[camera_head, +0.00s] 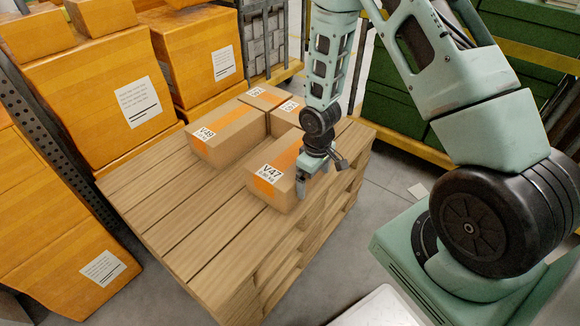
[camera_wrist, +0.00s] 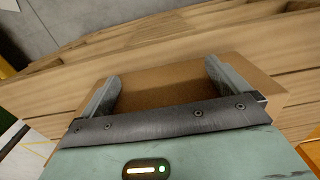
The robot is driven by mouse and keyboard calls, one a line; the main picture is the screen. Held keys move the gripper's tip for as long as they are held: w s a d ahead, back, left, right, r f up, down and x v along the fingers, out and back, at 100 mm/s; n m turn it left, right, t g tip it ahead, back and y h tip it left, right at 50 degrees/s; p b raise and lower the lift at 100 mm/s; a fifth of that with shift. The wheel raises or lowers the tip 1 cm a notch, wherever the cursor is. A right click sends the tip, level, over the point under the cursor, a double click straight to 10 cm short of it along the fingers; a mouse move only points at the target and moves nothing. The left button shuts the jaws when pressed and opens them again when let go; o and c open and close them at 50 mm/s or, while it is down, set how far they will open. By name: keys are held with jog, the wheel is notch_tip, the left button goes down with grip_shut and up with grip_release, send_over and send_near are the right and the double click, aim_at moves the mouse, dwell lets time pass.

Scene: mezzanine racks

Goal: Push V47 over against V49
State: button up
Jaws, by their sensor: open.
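V47 (camera_head: 266,186) is a brown carton with an orange stripe and a white label, standing on a wooden pallet stack (camera_head: 190,235) near its right edge. V49 (camera_head: 222,138), a similar carton, stands behind and to the left, with a strip of bare planks between them. My gripper (camera_head: 314,178) points down at the right side of V47. In the wrist view my gripper (camera_wrist: 163,75) has its fingers spread, with brown cardboard (camera_wrist: 165,88) showing between and beyond them. I cannot tell whether the fingers touch V47.
Two more cartons, one at the back (camera_head: 266,97) and one behind V47 (camera_head: 287,118), stand near V49. Large orange boxes (camera_head: 100,95) line the left and back. The pallet's front left is bare. Grey floor (camera_head: 385,165) shows to the right.

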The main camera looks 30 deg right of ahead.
aim_at(289, 163)
jog(key=shift+w+a+p, duration=0.25)
jog(key=shift+w+a, duration=0.25)
jog(key=shift+w, duration=0.95)
jog(key=shift+w+a+p, duration=0.2)
jog(key=shift+w+a, duration=0.35)
jog(key=shift+w, duration=0.95)
jog(key=shift+w+a+p, duration=0.25)
jog(key=shift+w+a, duration=0.25)
jog(key=shift+w, duration=0.95)
jog(key=shift+w+a, duration=0.25)
jog(key=shift+w, duration=0.35)
jog(key=shift+w+a, duration=0.2)
jog(key=shift+w, duration=0.4)
jog(key=shift+s, duration=0.1)
jog(key=shift+s+d+p, duration=0.25)
jog(key=shift+s+p, duration=0.1)
jog(key=shift+s, duration=0.35)
jog(key=shift+s+d+p, duration=0.25)
jog(key=shift+s+p, duration=0.05)
jog(key=shift+s, duration=0.35)
notch_tip(289, 163, up, 13)
jog(key=p, duration=1.1)
jog(key=shift+r, duration=0.1)
